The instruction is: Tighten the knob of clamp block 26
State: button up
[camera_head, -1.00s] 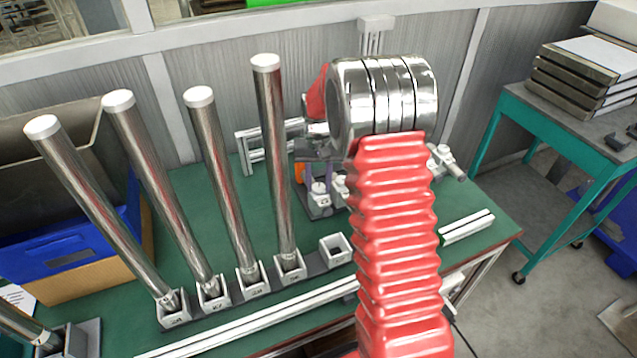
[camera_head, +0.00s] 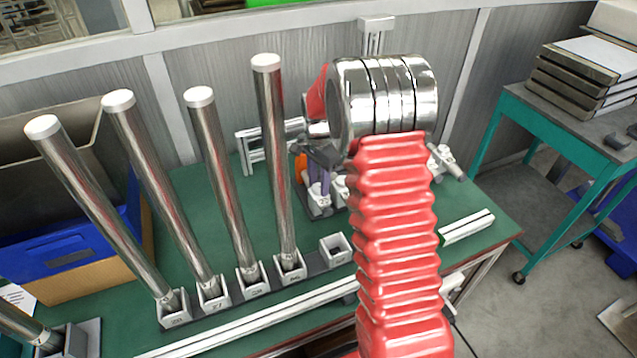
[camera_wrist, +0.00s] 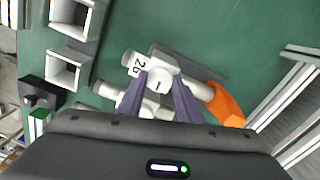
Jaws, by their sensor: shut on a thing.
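Clamp block 26 (camera_wrist: 137,65) lies in the middle of the wrist view, with its number on a white face. Its white round knob (camera_wrist: 160,84) carries a dark line mark on top. My gripper (camera_wrist: 161,79) has its two purple-grey fingers around this knob, one on each side, shut on it.
An orange part (camera_wrist: 228,105) lies right of the fingers. Another white clamp part stands close below the knob. Several tall metal rods (camera_head: 274,160) stand in a socket row beside an empty socket (camera_head: 335,249). A white rail (camera_head: 270,325) runs along the front.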

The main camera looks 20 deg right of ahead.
aim_at(319, 187)
jog(key=shift+w+r+m, duration=0.1)
jog(key=shift+w+m, duration=0.05)
jog(key=shift+m, duration=0.45)
jog(key=o, duration=1)
jog(key=shift+o, duration=0.2)
notch_tip(319, 187, up, 14)
jog(key=shift+f, duration=0.2)
dwell(0.3)
